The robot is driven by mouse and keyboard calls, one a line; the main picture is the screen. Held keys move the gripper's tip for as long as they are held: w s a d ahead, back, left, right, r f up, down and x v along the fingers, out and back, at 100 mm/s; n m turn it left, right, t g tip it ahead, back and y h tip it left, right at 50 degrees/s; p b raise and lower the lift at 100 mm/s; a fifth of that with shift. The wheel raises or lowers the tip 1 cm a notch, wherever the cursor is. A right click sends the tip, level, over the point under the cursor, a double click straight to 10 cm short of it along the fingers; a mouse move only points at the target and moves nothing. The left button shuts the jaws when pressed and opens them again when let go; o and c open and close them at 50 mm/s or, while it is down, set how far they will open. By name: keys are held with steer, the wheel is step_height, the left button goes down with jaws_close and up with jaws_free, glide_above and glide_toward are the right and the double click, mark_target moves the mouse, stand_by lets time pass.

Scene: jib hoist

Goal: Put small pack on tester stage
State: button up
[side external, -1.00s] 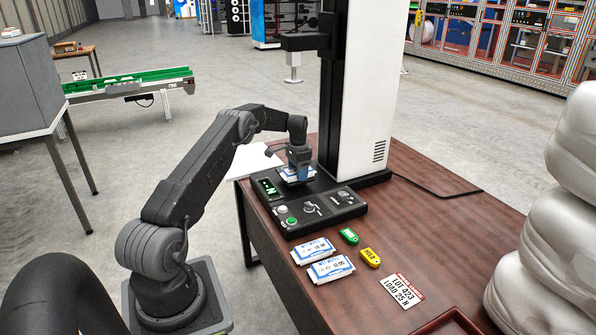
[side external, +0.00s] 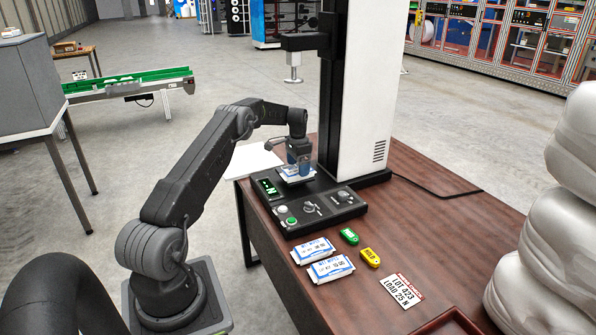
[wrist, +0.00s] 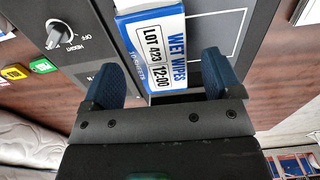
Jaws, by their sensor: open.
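A small white and blue pack (side external: 294,175), marked WET WIPES and LOT 423, lies on the stage at the foot of the tall white tester (side external: 362,90). It also shows in the wrist view (wrist: 165,45), lying flat. My gripper (side external: 298,160) is just above the pack, pointing down. In the wrist view its two blue fingers (wrist: 160,72) are spread wide, one on each side of the pack's near end, with gaps on both sides.
Two similar packs, a rear one (side external: 313,250) and a front one (side external: 331,270), lie on the brown table, with a green tag (side external: 349,236), a yellow tag (side external: 370,257) and a lot card (side external: 403,290). The control panel (side external: 312,210) fronts the tester. Its upper head (side external: 293,68) hangs well above.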

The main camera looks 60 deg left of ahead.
step_height(320, 180, up, 5)
steer(key=shift+r, duration=0.2)
steer(key=s+d+r+t+y, duration=0.1)
steer(key=s+d+r, duration=0.1)
steer(key=d+r, duration=1)
steer(key=s+d+r+t, duration=0.15)
steer(key=d+r, duration=0.65)
steer(key=d, duration=0.8)
steer(key=s+d+r+t, duration=0.2)
steer(key=s+d, duration=0.9)
steer(key=s, duration=0.1)
steer(key=s+d+f, duration=0.2)
steer(key=s+d, duration=0.1)
steer(key=s, duration=0.2)
steer(key=s+d+f+t+h, duration=0.1)
steer(key=s+d, duration=0.2)
steer(key=s, duration=0.2)
steer(key=shift+s+f, duration=0.35)
steer(key=shift+f, duration=0.05)
